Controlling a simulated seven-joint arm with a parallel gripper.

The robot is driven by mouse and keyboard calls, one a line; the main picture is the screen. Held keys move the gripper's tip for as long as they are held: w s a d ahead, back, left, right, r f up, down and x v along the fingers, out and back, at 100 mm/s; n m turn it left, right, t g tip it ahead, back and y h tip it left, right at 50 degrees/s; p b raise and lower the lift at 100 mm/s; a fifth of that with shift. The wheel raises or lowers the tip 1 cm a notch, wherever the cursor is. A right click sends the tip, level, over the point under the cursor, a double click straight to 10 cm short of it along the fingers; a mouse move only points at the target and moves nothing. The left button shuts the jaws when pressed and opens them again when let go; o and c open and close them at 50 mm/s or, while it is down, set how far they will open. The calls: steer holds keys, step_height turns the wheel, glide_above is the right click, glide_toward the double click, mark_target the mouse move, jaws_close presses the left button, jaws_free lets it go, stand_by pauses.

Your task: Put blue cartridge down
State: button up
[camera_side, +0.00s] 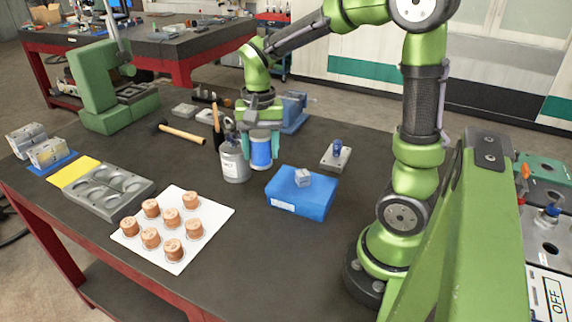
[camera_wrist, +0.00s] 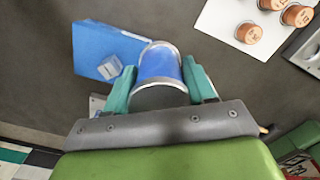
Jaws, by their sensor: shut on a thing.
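The blue cartridge (camera_side: 261,152) is a blue cylinder with silver rims, held upright between the teal fingers of my gripper (camera_side: 261,160). In the wrist view the blue cartridge (camera_wrist: 158,66) sits between both fingers of my gripper (camera_wrist: 160,85), one on each side. In the side view it is just right of a grey metal can. I cannot tell whether its bottom touches the dark tabletop (camera_side: 215,255).
A grey can (camera_side: 234,165) with tools stands close on the left. A blue box (camera_side: 298,200) with a small grey block (camera_side: 302,177) lies to the right. A white board (camera_side: 215,210) with several copper-coloured cylinders is in front. A hammer (camera_side: 183,135) lies behind left.

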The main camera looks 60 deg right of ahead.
steer(key=s+d+m, duration=0.2)
steer(key=d+m, duration=0.2)
steer(key=d, duration=0.5)
steer(key=s+d+m, duration=0.3)
steer(key=d+m, duration=0.2)
steer(key=d, duration=0.5)
step_height(320, 180, down, 10)
steer(key=w+d, duration=0.3)
steer(key=w, duration=0.1)
steer(key=w+d+f, duration=0.1)
steer(key=w+d, duration=0.6)
steer(key=shift+w+d+f, duration=0.25)
steer(key=shift+w+d, duration=0.15)
steer(key=shift+f, duration=1.7)
steer(key=shift+f, duration=0.2)
steer(key=o, duration=1.1)
steer(key=shift+o, duration=0.2)
